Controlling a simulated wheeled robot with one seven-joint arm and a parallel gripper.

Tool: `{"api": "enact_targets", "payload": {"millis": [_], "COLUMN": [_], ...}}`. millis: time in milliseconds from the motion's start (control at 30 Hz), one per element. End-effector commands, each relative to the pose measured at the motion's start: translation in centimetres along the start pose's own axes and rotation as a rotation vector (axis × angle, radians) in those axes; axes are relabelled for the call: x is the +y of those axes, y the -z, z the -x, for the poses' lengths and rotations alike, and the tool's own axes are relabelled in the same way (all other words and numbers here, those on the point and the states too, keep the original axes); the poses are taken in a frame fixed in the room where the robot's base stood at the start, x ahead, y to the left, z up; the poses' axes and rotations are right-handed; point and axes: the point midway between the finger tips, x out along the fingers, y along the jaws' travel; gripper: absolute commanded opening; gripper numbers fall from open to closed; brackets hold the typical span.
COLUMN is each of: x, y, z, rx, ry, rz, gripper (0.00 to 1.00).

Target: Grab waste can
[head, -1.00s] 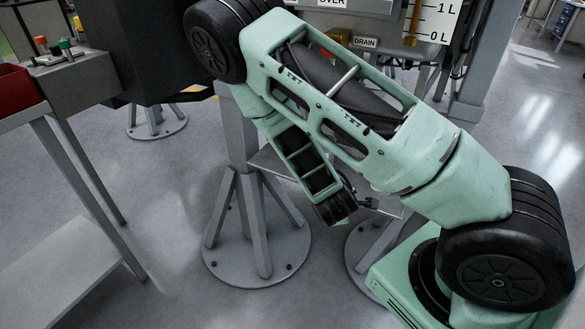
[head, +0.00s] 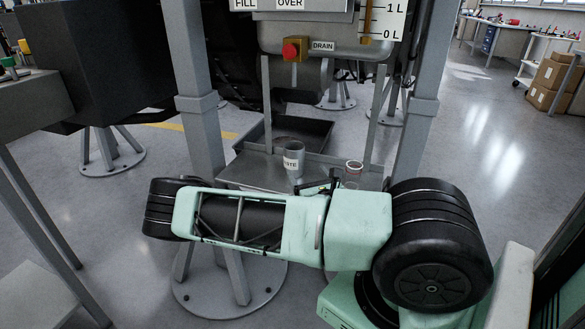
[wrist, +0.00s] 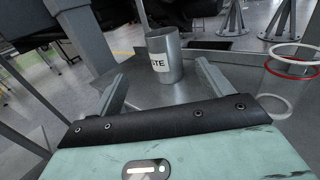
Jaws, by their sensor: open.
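The waste can, a grey metal cylinder with a white label, stands upright on a metal shelf (head: 250,178) below the drain in the head view (head: 293,160). In the wrist view the waste can (wrist: 163,62) stands just ahead of my gripper (wrist: 162,82), between the lines of its two fingers. My gripper is open and empty, and the can appears to be beyond the fingertips. In the head view my gripper is mostly hidden behind my arm, with dark parts showing right of the can. The can's lower part is partly hidden there.
A clear beaker with a red ring (wrist: 285,80) stands on the shelf to the right of the can; the head view shows it too (head: 354,170). A dark tray (head: 285,130) lies behind the can. Grey posts (head: 196,90) flank the shelf, and the drain unit (head: 322,47) hangs above.

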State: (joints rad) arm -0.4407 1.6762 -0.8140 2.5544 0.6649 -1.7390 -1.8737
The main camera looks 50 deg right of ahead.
Motion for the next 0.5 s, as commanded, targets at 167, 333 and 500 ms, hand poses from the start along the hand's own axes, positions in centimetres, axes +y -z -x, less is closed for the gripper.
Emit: {"api": "enact_targets", "payload": {"millis": [167,333,500], "x": [0.0,-0.1,-0.1], "y": [0.3,0.0,0.1], "z": [-2.6,-6.2,-9.3], "rx": [-0.004,-0.003,-0.001], "ry": [0.002,0.002,0.003], "rz": [-0.007,-0.006,-0.006], "gripper": [0.79,0.79,0.79]}}
